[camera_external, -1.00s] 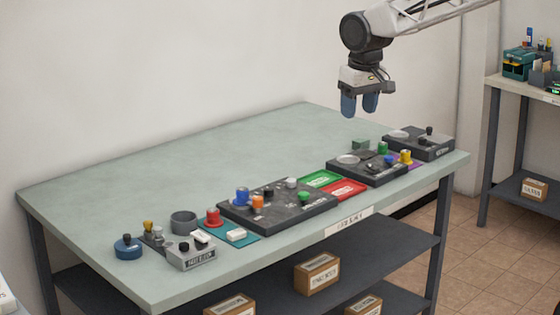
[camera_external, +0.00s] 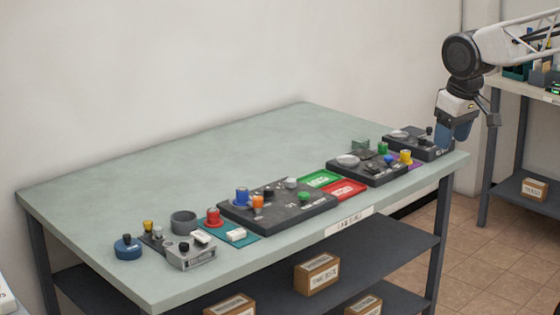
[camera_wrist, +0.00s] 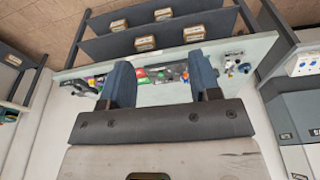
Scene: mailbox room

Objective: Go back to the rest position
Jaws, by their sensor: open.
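My gripper (camera_external: 456,136) is at the right end of the table in the external view, raised over or beside the right corner; its exact height above the top is hard to tell. Its blue fingers hang near the rightmost dark device (camera_external: 405,136) and overlap part of it in the picture. In the wrist view my two blue fingers (camera_wrist: 160,88) stand well apart with nothing held between them. The table (camera_wrist: 250,50) shows beyond the fingertips there, with small devices seen past and between the fingers.
The pale green table (camera_external: 200,150) carries a row of devices along its front edge, including a black panel with coloured knobs (camera_external: 278,212), green and red plates and a blue round knob (camera_external: 128,247). The table's back half is clear. A second shelf unit (camera_external: 520,184) stands at right.

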